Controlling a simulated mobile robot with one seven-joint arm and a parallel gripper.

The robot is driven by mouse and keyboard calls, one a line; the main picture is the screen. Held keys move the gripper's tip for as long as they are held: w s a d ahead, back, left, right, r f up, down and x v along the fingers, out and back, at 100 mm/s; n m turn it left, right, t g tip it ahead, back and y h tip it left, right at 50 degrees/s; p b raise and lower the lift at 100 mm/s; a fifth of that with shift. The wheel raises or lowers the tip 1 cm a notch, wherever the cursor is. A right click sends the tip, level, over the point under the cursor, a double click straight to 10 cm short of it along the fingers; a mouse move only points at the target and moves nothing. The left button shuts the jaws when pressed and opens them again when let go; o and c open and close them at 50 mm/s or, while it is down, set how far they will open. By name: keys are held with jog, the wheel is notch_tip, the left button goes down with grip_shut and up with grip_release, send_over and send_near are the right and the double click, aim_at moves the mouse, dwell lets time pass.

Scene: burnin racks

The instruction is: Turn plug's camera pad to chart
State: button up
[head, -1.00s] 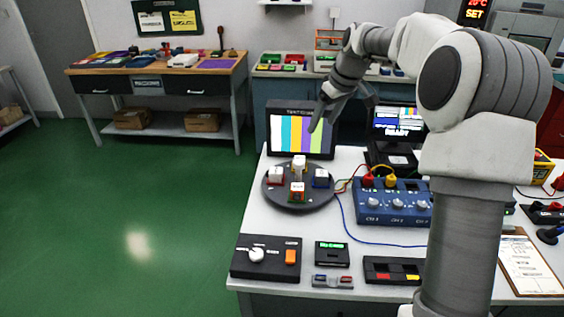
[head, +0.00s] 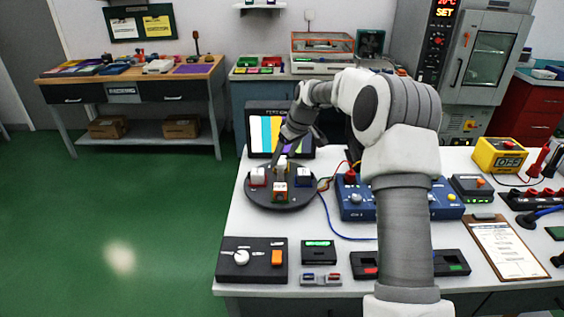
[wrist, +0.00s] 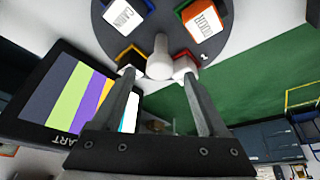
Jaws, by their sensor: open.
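A dark round turntable (head: 301,199) stands on the white bench, with white blocks on coloured pads around a central white post. In the wrist view, the turntable (wrist: 165,28) carries one block that seems labelled camera (wrist: 124,14) and another labelled block (wrist: 204,19) at right. The other blocks are partly hidden by my fingers. The chart screen (head: 266,132) with colour bars stands behind the turntable; it also shows at the left in the wrist view (wrist: 66,95). My gripper (head: 281,157) is open just above the turntable, its fingers either side of the post (wrist: 160,58); contact cannot be told.
A blue box with knobs (head: 353,205) stands right of the turntable, with cables beside it. A black switch panel (head: 250,268) and small devices lie in front. A clipboard (head: 506,250) lies at right. Bare bench lies between turntable and front panels.

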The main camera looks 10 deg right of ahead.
aim_at(281, 173)
jog(key=shift+x, duration=1.45)
jog(key=shift+c, duration=0.4)
grip_shut()
